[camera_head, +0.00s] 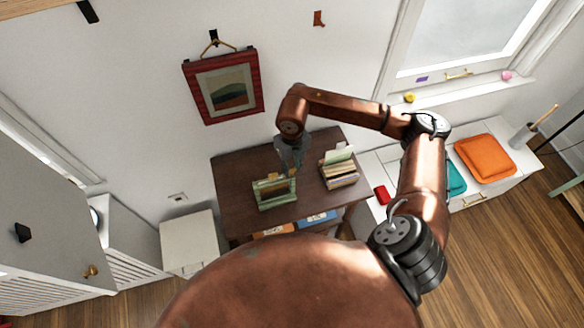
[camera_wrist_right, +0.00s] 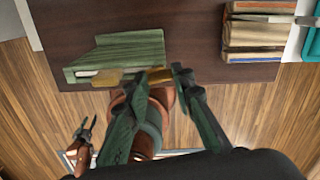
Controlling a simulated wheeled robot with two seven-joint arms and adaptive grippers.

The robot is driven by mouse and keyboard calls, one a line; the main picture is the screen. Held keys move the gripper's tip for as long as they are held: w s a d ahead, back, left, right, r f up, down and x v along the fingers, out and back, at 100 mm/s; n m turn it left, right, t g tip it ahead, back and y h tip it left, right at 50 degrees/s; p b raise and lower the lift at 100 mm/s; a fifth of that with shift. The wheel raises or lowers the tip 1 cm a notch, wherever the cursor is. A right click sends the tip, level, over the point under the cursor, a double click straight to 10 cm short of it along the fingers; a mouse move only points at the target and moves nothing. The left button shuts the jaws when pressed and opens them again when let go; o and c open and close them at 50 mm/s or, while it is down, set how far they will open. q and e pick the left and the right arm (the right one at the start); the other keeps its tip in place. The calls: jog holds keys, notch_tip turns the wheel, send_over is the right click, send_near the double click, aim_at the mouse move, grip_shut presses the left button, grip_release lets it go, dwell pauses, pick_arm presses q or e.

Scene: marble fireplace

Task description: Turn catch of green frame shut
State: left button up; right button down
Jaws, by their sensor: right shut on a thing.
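The green frame (camera_head: 262,201) stands on the dark wooden table. In the right wrist view the green frame (camera_wrist_right: 125,52) shows from above, with a brass catch (camera_wrist_right: 158,75) along its near edge. My right gripper (camera_head: 291,168) reaches down to the frame's top right. In the wrist view the right gripper's fingertips (camera_wrist_right: 153,78) are on either side of the catch and shut on it. The catch's far end is partly hidden by the fingers. My left gripper (camera_wrist_right: 86,127) shows small at the lower left of the wrist view, empty, its fingers apart.
Several books (camera_head: 340,175) stand on the table (camera_head: 235,180) to the right of the frame. A red picture frame (camera_head: 222,86) hangs on the wall above. A white bench with an orange cushion (camera_head: 484,156) is at the right.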

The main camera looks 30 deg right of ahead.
aim_at(292, 170)
jog(key=shift+m, duration=1)
jog(key=c, duration=1.6)
grip_release()
notch_tip(292, 170, up, 12)
